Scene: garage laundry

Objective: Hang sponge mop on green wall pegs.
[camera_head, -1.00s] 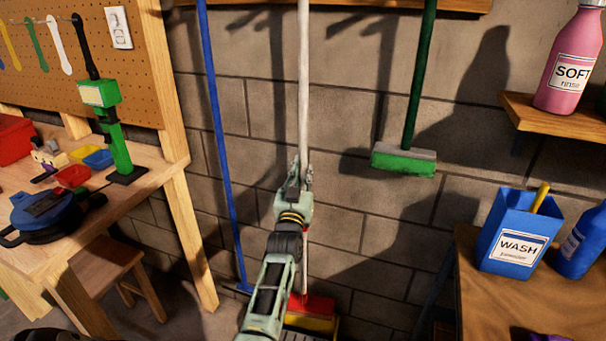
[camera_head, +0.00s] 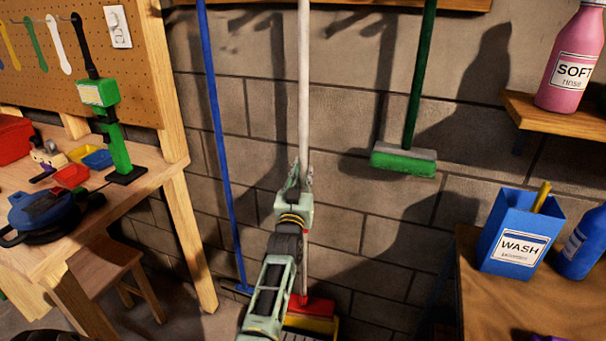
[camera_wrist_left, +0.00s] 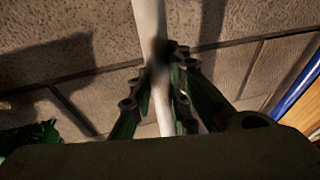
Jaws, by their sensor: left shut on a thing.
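The sponge mop has a long white pole (camera_head: 304,85) and a red and yellow head (camera_head: 314,308) low near the floor. It stands nearly upright in front of the block wall. My left gripper (camera_head: 300,180) is shut around the pole, well above the head. In the left wrist view the white pole (camera_wrist_left: 151,40) passes between the fingers (camera_wrist_left: 160,100). The pole's top runs out of the head view. No green wall pegs show clearly; a wooden rail (camera_head: 370,4) crosses the top edge. My right gripper is not in view.
A blue pole (camera_head: 219,130) stands left of the mop. A green-handled brush (camera_head: 404,160) hangs to the right. A workbench (camera_head: 140,190) is at left. At right are a shelf (camera_head: 565,120) with a pink bottle (camera_head: 570,60) and a table (camera_head: 520,305) with a blue wash box (camera_head: 518,235).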

